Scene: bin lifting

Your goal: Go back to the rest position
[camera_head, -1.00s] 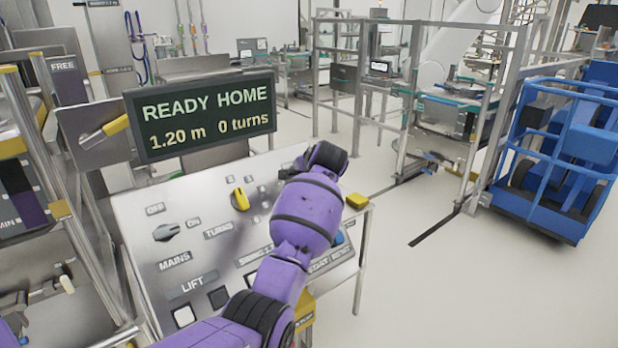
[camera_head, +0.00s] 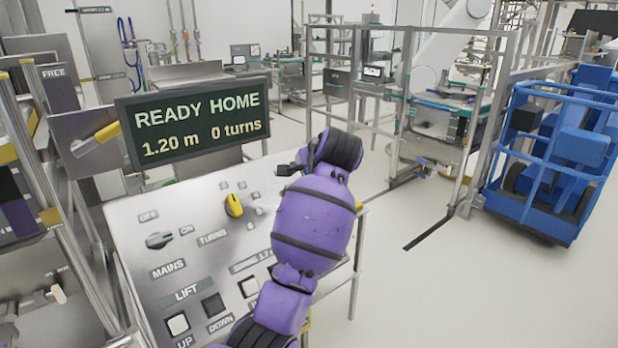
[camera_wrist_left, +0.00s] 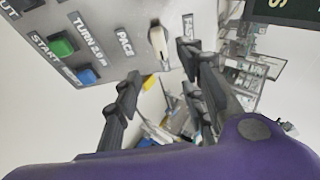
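My left arm is purple and reaches over the right part of the sloped control panel (camera_head: 130,225) in the head view. My left gripper (camera_head: 288,170), partly hidden behind its wrist, is near the panel's upper right. In the left wrist view the gripper (camera_wrist_left: 158,63) has its two dark fingers apart with nothing between them. A pale knob (camera_wrist_left: 157,40) by the PACE label shows beyond the fingertips; I cannot tell the exact gap. A green START button (camera_wrist_left: 62,46) and a blue button (camera_wrist_left: 87,76) are on the panel. My right gripper is out of view.
The display (camera_head: 195,122) above the panel reads READY HOME, 1.20 m, 0 turns. A yellow knob (camera_head: 233,205) and a grey mains knob (camera_head: 159,240) sit on the panel. A blue caged cart (camera_head: 550,160) stands at the right. The floor between is clear.

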